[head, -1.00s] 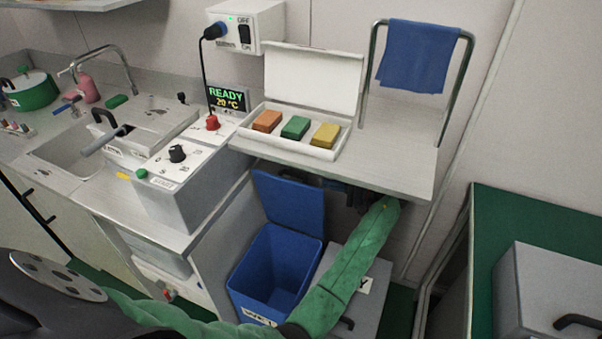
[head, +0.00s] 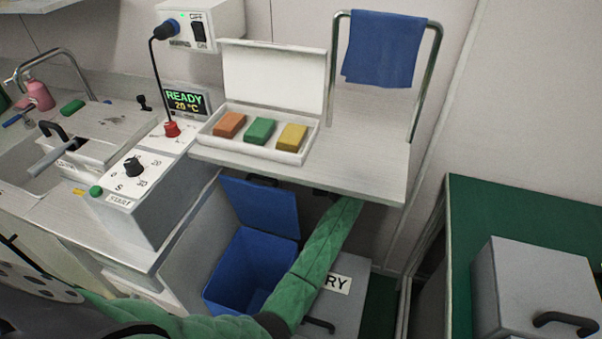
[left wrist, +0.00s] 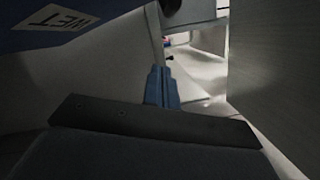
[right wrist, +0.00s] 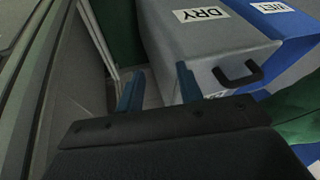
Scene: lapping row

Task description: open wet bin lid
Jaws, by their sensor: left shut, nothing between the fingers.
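The blue wet bin (head: 258,258) stands under the shelf in the head view, its mouth uncovered. Its blue lid (head: 258,205) stands raised at the back of the bin, with a dark handle partly showing behind its top edge. My left arm crosses in front of the bin and reaches under the shelf, which hides the left gripper in the head view. In the left wrist view the left gripper (left wrist: 161,88) is shut and empty, below and right of a blue panel labelled WET (left wrist: 65,20). My right gripper (right wrist: 158,88) is open and empty in its wrist view.
The grey dry bin (head: 345,262), closed, stands right of the wet bin, close to my left arm. The shelf (head: 370,165) with an open white box (head: 230,148) of coloured blocks overhangs. A green-topped table (head: 500,210) with a grey case is at the right.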

